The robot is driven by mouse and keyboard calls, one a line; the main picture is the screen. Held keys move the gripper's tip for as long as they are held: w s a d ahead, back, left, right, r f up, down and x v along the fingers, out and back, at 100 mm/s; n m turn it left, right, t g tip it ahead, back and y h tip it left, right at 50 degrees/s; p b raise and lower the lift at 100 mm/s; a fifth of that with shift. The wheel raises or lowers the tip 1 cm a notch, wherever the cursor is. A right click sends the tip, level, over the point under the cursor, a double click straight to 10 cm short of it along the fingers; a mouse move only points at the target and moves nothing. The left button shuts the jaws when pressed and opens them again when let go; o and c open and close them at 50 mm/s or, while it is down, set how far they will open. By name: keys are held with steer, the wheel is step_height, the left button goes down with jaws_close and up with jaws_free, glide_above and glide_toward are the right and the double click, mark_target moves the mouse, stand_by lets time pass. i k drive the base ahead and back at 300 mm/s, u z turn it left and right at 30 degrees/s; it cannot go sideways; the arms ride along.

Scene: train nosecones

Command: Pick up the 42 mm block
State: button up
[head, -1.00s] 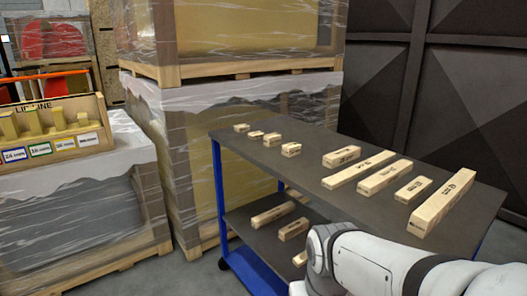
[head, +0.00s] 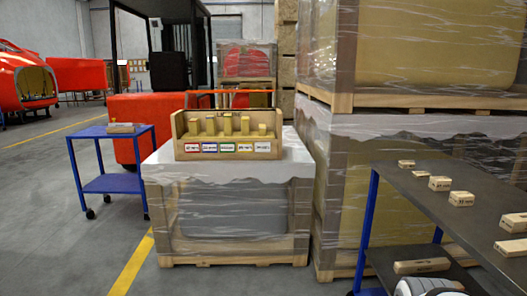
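Several pale wooden blocks lie on the dark top of a blue-framed cart (head: 405,185) at the right. A small block (head: 461,200) has dark printing on its faces, and a larger block (head: 513,222) lies near the right edge. Another block (head: 422,266) lies on the cart's lower shelf. The printed sizes are too small to read, so I cannot tell which is the 42 mm block. A white part of my arm shows at the bottom right; my gripper is outside the view.
A wooden rack (head: 188,149) with upright blocks and coloured labels stands on a wrapped pallet (head: 160,172), left of the cart. Tall wrapped crates (head: 335,190) stand between them. A small blue cart (head: 100,131) is at the left. Floor is open at front left.

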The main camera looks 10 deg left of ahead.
mark_target(436, 183)
steer(key=z, duration=0.55)
